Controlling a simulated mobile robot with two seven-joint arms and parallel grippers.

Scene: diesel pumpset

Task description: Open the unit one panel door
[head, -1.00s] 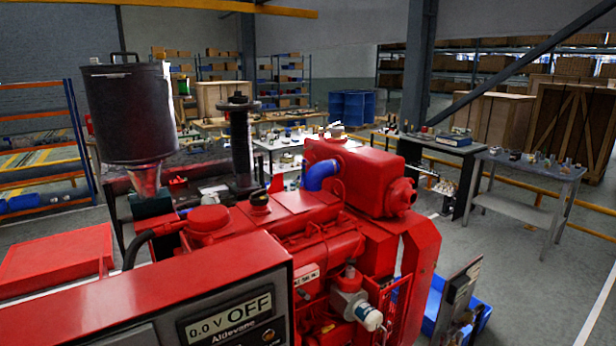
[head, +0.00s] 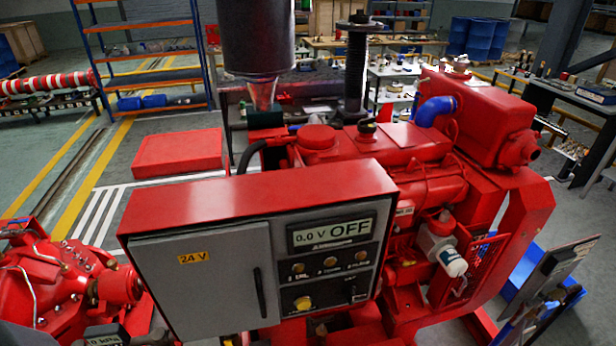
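The unit's control panel is a red-topped box (head: 250,190) in the middle of the head view. Its grey panel door (head: 205,275) fills the left of the front face and looks shut. The door carries a yellow "24 V" label (head: 193,258) and a dark upright handle (head: 259,292) near its right edge. Right of the door, a display (head: 332,231) reads "0.0 V OFF", with several knobs and buttons below it. I cannot tell from the pictures whether this panel is unit one. Neither of my grippers shows.
A red engine (head: 400,150) with a blue pipe (head: 435,110) stands behind and right of the panel. Red pump machinery (head: 70,290) sits at the lower left. A dark cylinder (head: 256,40) rises behind the panel. Striped floor (head: 95,215) is open at left.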

